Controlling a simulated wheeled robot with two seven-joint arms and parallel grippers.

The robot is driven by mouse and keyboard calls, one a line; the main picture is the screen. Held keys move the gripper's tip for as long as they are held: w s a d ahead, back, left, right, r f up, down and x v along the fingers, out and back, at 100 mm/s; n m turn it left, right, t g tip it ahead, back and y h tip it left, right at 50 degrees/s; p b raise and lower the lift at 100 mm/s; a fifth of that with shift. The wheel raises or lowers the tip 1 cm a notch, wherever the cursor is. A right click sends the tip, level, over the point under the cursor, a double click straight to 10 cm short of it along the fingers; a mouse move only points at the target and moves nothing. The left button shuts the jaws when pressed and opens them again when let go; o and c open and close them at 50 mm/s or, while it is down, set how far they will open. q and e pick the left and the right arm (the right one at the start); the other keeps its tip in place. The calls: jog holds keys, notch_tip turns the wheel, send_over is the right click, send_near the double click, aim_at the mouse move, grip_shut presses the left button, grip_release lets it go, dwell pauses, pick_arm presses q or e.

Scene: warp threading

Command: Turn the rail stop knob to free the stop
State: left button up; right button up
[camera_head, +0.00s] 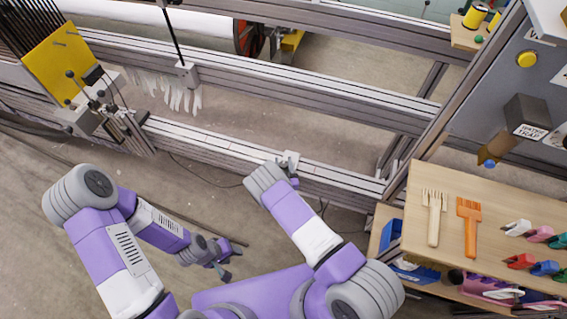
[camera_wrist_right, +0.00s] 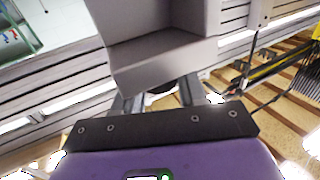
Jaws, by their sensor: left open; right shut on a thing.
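The rail stop (camera_head: 289,157) is a small grey block on the front aluminium rail (camera_head: 235,152). In the right wrist view it is a large grey block (camera_wrist_right: 160,45) right ahead of the fingers. My right gripper (camera_wrist_right: 155,98) is shut on the stop's knob (camera_wrist_right: 161,92), a dark rounded piece just visible between the fingers under the block. The knob is mostly hidden, so its turn angle cannot be told. My left gripper (camera_head: 224,267) is open and empty above the floor, well away from the rail.
A yellow plate (camera_head: 58,62) and a carriage with thin rods stand at the rail's left. A wooden table (camera_head: 428,253) at right holds a cream comb (camera_head: 433,215), an orange comb (camera_head: 469,224) and several coloured clips. A grey panel (camera_head: 500,90) rises behind it.

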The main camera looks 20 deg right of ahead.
jog(key=n+y, duration=0.2)
jog(key=y, duration=0.1)
jog(key=n+y, duration=0.1)
jog(key=y, duration=0.2)
jog(key=shift+s+d+f+n+p, duration=0.1)
jog(key=shift+n+p, duration=0.2)
jog(key=shift+n, duration=0.1)
jog(key=n+y, duration=0.2)
jog(key=y, duration=0.1)
jog(key=shift+n+g+y, duration=0.3)
jog(key=shift+g+y, duration=0.1)
jog(key=n+g+y, duration=0.2)
jog(key=y, duration=0.1)
jog(key=n+g+y+b, duration=0.1)
jog(key=n+y, duration=0.1)
jog(key=y, duration=0.1)
jog(key=shift+n+g, duration=0.3)
jog(key=shift+g, duration=0.1)
jog(key=shift+n+g+y, duration=1.7)
jog(key=shift+n+g, duration=0.1)
jog(key=shift+g, duration=0.5)
jog(key=o, duration=0.9)
